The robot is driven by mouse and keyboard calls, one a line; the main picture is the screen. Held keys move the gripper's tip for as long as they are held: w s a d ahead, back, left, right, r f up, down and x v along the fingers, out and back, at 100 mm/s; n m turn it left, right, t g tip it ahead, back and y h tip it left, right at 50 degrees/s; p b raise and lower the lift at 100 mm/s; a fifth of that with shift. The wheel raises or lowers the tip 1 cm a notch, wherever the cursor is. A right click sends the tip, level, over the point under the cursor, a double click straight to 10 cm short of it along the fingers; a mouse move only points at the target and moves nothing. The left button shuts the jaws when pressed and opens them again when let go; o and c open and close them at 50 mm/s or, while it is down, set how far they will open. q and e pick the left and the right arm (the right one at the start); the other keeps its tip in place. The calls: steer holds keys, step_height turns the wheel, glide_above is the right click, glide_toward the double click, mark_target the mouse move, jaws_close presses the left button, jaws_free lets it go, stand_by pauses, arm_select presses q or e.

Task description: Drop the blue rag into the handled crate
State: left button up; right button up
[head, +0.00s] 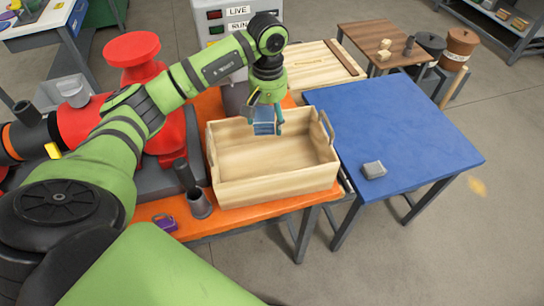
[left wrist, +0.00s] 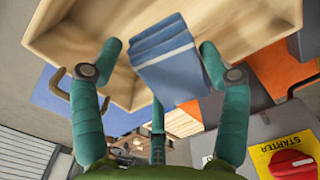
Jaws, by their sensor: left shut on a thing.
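The blue rag (head: 264,127) is a small folded cloth. It hangs from my left gripper (head: 266,107), which is shut on it. The left wrist view shows the rag (left wrist: 170,66) between the teal fingers (left wrist: 155,65). The handled crate (head: 278,188) is a pale wooden open box on the orange bench, with a handle at its right end. The rag and the gripper are over the crate's opening, toward its back wall. The visible crate floor is empty. The crate wall also shows in the left wrist view (left wrist: 75,35). My right gripper is out of view.
A blue table (head: 405,125) with a grey block (head: 373,170) stands right of the crate. A grey cup-like holder (head: 199,203) and a purple object (head: 165,223) are left of it. A red pump (head: 135,65) and a control box (head: 235,20) stand behind.

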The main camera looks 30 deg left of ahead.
arm_select(q)
steer(key=shift+f, duration=0.35)
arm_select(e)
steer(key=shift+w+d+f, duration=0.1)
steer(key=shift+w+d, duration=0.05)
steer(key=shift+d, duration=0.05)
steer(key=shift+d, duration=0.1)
arm_select(q)
steer(key=o, duration=1.1)
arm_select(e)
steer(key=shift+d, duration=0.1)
arm_select(q)
steer(key=shift+r, duration=0.1)
step_height(320, 180, up, 12)
steer(key=shift+f, duration=0.1)
